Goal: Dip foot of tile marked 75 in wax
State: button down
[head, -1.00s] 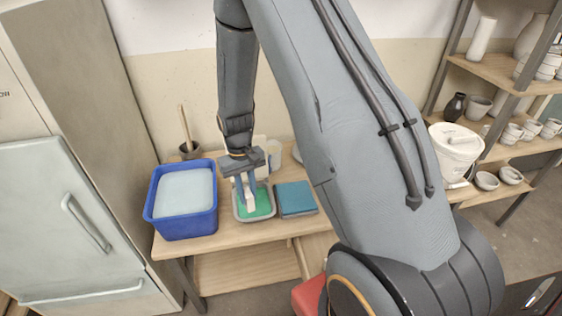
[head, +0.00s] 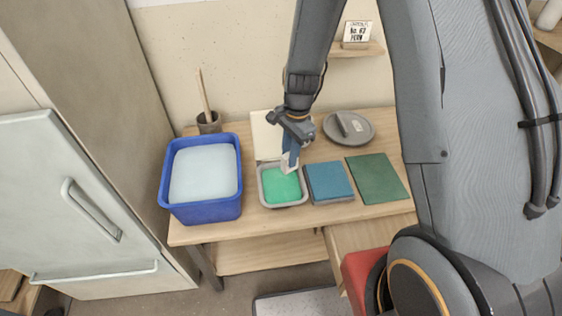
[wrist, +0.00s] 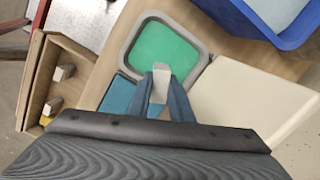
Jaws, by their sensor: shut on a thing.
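My gripper (head: 291,158) is shut on a small white tile (head: 289,165), which hangs below the fingers in the head view. The tile also shows between the blue fingers in the wrist view (wrist: 160,84). No number on it can be read. A grey-rimmed tray (head: 264,193) of green wax (head: 280,190) lies under it. The tile's lower end overlaps the tray's back right part in the head view. I cannot tell whether it touches the wax. The tray also shows in the wrist view (wrist: 130,60).
A blue tub (head: 205,213) of pale liquid stands left of the tray. A blue sponge-like block (head: 328,182) and a green mat (head: 378,178) lie to the right. Behind are a pale board (head: 264,135), a grey lid (head: 360,133) and a pot with a stick (head: 209,124).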

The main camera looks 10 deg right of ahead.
aim_at(282, 166)
jog(key=a+m, duration=0.1)
jog(key=m, duration=0.1)
jog(key=a+f+m+b, duration=0.1)
jog(key=m, duration=0.2)
jog(key=shift+a, duration=0.3)
notch_tip(282, 166, down, 3)
jog(key=b, duration=0.3)
jog(key=shift+s, duration=0.1)
jog(key=shift+f, duration=0.1)
jog(key=shift+f+b, duration=0.55)
jog(key=shift+f, duration=0.4)
jog(key=shift+f, duration=0.15)
jog(key=shift+f, duration=0.35)
jog(key=shift+f, duration=0.5)
dwell(0.6)
